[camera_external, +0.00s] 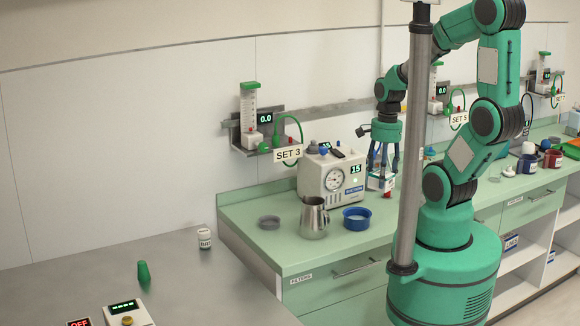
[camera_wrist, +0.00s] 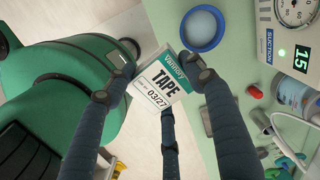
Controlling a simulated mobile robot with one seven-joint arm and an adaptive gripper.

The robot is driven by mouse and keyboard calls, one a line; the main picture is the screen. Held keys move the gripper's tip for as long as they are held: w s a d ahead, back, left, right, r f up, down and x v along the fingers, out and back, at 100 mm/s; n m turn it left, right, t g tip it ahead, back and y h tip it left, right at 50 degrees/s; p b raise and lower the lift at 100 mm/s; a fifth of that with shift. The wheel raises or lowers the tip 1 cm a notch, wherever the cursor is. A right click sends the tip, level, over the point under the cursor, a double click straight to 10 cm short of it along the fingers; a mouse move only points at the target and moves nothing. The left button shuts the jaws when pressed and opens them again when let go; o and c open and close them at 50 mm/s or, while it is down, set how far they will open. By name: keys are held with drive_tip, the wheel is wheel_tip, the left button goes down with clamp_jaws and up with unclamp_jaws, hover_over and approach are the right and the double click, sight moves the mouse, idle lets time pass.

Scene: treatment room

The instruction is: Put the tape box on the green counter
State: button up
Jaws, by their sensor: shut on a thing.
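The tape box (camera_wrist: 160,82) is a small white and teal carton marked TAPE 03/27 in the wrist view. My gripper (camera_external: 381,170) is shut on it, with its dark fingers around the box.
On the counter stand a suction unit (camera_external: 325,178), a metal jug (camera_external: 314,218), a blue ring-shaped dish (camera_external: 357,218) and a grey dish (camera_external: 269,222). A red capsule-shaped item (camera_wrist: 255,91) lies near a bottle (camera_wrist: 295,97). Bare counter lies in front of the jug.

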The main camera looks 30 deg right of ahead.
drive_tip(key=shift+s+d+f+m+p, duration=0.75)
drive_tip(key=shift+s+d+m, duration=1.15)
drive_tip(key=shift+s+d, duration=2)
wheel_tip(320, 180, down, 11)
drive_tip(key=shift+s+a+f, duration=0.15)
drive_tip(key=shift+s+a, duration=0.1)
drive_tip(key=shift+w, duration=0.15)
drive_tip(key=w+d+b, duration=0.1)
drive_tip(key=w, duration=0.4)
drive_tip(key=w+d+f, duration=0.1)
drive_tip(key=w, duration=0.4)
drive_tip(key=w+d+b, duration=0.1)
drive_tip(key=w, duration=0.4)
drive_tip(key=shift+w+d+f+b, duration=0.15)
drive_tip(key=shift+w+f+b, duration=0.1)
drive_tip(key=shift+b, duration=0.1)
drive_tip(key=shift+f+b, duration=0.5)
drive_tip(key=shift+f, duration=1.25)
